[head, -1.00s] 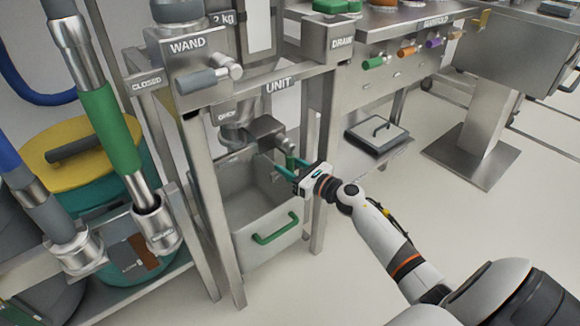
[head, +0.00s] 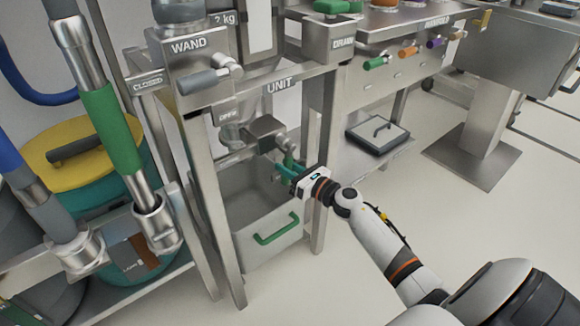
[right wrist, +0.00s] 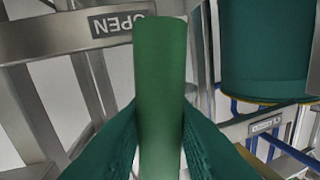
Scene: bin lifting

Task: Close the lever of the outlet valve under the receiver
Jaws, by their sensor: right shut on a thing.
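The outlet valve (head: 265,130) is a dark grey block under the receiver, above a grey bin (head: 262,215). Its green lever (head: 288,161) sticks out to the right of the block. My right gripper (head: 285,172) is shut on the lever, its teal fingers around the handle. In the right wrist view the green lever (right wrist: 160,65) runs between the fingertips, one on each side. The fingers hide part of the lever in the head view. My left gripper is not in view.
A steel frame leg (head: 318,170) stands just right of the bin, close to my right wrist. An OPEN sign (right wrist: 118,22) shows behind the lever in the right wrist view. A scale-like box (head: 377,134) sits on a low shelf.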

